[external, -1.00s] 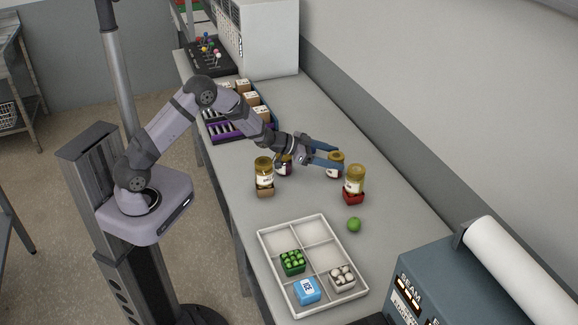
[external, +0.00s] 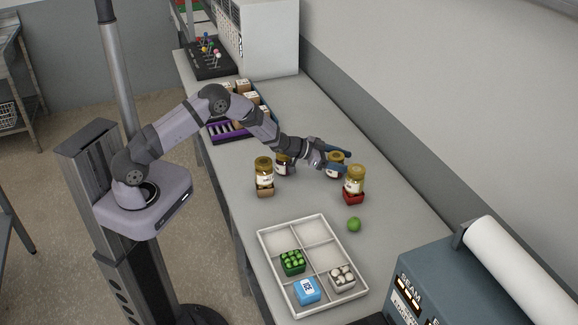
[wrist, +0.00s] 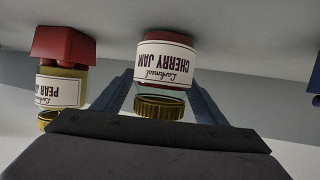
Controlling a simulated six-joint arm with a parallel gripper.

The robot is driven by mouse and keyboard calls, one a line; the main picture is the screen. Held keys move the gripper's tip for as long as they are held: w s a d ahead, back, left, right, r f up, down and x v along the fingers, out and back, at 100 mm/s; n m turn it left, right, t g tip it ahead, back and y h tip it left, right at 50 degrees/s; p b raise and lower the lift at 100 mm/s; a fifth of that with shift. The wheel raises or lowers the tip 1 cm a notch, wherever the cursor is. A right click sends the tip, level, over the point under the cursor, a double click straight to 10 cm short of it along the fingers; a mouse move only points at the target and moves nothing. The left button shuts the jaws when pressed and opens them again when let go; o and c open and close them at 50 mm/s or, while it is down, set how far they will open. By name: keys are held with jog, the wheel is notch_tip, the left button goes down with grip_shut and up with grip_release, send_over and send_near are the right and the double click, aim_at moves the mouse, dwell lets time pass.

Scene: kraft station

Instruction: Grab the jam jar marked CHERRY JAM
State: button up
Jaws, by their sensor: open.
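The CHERRY JAM jar (wrist: 165,62), with a white label, dark red contents and a gold lid, shows upside down in the wrist view. It stands at the tips of my gripper (wrist: 162,85), with a finger to either side. In the external view the jar (external: 335,171) is partly hidden by my blue fingers. My gripper (external: 338,162) is open around it at lid and upper-body height. Whether a finger touches the glass I cannot tell.
A PEAR JAM jar (external: 354,180) stands close by on a red block (external: 353,197). Two more jars, one on a brown block (external: 265,191) and one beside it (external: 284,167), stand left. A green ball (external: 354,225) and a divided white tray (external: 263,251) lie nearer the camera.

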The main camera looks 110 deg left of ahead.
jog(key=shift+c, duration=0.6)
jog(key=c, duration=1.3)
jog(key=shift+r, duration=0.1)
